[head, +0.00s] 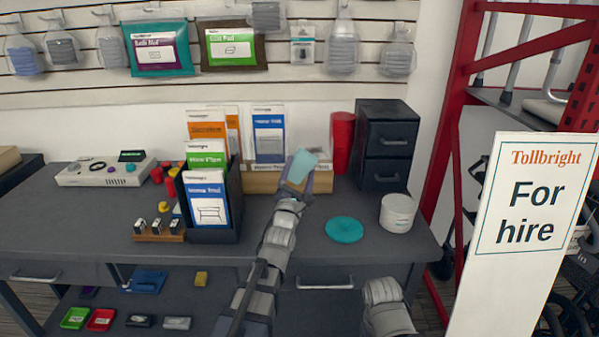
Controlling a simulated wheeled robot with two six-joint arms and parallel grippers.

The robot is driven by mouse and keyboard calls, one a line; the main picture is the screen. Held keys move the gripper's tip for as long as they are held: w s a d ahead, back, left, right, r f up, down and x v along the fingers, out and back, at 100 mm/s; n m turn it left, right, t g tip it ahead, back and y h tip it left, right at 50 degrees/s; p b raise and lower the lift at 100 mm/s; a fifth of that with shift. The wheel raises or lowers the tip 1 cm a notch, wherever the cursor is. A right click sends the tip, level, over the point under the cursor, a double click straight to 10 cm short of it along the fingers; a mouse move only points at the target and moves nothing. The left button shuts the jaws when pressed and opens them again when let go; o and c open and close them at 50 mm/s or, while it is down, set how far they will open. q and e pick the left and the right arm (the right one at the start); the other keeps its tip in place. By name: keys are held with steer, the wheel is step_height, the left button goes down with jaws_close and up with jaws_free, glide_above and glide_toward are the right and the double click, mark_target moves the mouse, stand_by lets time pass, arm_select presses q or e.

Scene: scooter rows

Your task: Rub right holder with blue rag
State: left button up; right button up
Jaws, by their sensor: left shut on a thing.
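My left gripper (297,180) is shut on a light teal-blue rag (304,162) and holds it up at the back of the desk. The rag and gripper overlap the right part of a low tan holder (262,184), with a blue-and-white leaflet (269,136) standing at it. I cannot tell whether the rag touches this holder. A dark upright holder (214,233) with several leaflets stands to the left, nearer the front. Only a link of my right arm shows at the lower right; its gripper is out of view.
Red stacked cups (342,142) and a dark drawer unit (386,146) stand right of the tan holder. A teal disc (344,229) and a white tub (397,213) sit in front. A blue cloth (148,281) lies on the lower shelf. A sign (525,240) stands right.

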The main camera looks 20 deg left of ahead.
arm_select(q)
steer(key=shift+w+a, duration=0.3)
steer(key=shift+w, duration=0.65)
steer(key=shift+w+a, duration=0.25)
steer(key=shift+w, duration=0.7)
steer(key=shift+w+a, duration=0.3)
steer(key=shift+w, duration=0.65)
steer(key=shift+w+a, duration=0.25)
steer(key=shift+w, duration=0.65)
steer(key=shift+d, duration=0.1)
steer(key=shift+w+d, duration=0.2)
steer(key=shift+d, duration=0.55)
steer(key=shift+w+d, duration=0.15)
steer(key=shift+d, duration=0.55)
steer(key=shift+d, duration=0.1)
steer(key=shift+w+d, duration=0.3)
steer(key=shift+d, duration=0.45)
steer(key=shift+w+d, duration=0.3)
steer(key=shift+d, duration=0.4)
steer(key=shift+w+d, duration=0.2)
steer(key=shift+d, duration=0.6)
steer(key=shift+w+d, duration=0.15)
steer(key=shift+d, duration=0.65)
steer(key=shift+w, duration=0.15)
